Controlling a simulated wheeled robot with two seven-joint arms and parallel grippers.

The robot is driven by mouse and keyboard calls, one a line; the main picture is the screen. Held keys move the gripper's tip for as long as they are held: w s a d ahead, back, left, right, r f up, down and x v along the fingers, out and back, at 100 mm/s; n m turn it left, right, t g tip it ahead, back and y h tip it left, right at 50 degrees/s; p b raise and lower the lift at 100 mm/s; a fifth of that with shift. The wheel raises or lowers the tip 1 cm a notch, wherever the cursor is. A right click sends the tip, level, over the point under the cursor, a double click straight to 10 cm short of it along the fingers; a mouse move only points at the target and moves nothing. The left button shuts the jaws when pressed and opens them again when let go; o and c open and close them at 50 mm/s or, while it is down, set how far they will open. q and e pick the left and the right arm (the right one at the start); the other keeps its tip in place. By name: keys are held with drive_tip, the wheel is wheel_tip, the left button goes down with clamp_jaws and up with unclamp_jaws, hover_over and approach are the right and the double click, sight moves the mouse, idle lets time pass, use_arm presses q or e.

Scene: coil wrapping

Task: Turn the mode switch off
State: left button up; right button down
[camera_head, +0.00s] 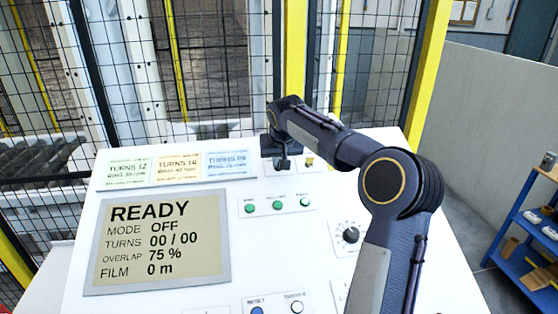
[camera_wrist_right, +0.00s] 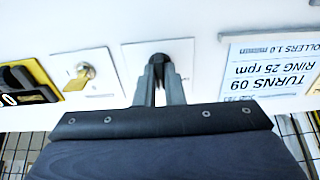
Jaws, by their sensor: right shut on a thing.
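The mode switch appears to be the black knob (camera_wrist_right: 172,47) on a white plate at the top of the panel; its label is not in view. My right gripper (camera_wrist_right: 161,72) is shut on this knob, with its two grey fingers against it. In the head view the right gripper (camera_head: 282,163) is at the panel's upper edge, and my wrist hides most of the knob. The display (camera_head: 157,240) reads READY, MODE OFF, TURNS 00 / 00, OVERLAP 75 %, FILM 0 m. My left gripper is not in view.
A yellow key switch (camera_wrist_right: 78,80) sits beside the knob. Turns cards, including a blue one (camera_head: 227,165), lie on the other side. Green buttons (camera_head: 278,205) and a black dial (camera_head: 351,235) are lower on the panel. A mesh fence stands behind; a blue shelf (camera_head: 525,262) is at right.

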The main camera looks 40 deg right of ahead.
idle(0.5)
drive_tip(key=c, duration=1.5)
unclamp_jaws()
drive_tip(key=shift+s+a+r, duration=0.1)
drive_tip(key=shift+s+r, duration=0.15)
drive_tip(key=shift+r, duration=0.25)
drive_tip(key=b+v, duration=0.1)
drive_tip(key=v, duration=0.5)
drive_tip(key=shift+s+a+r, duration=0.1)
drive_tip(key=shift+s+r, duration=0.1)
drive_tip(key=shift+r, duration=0.1)
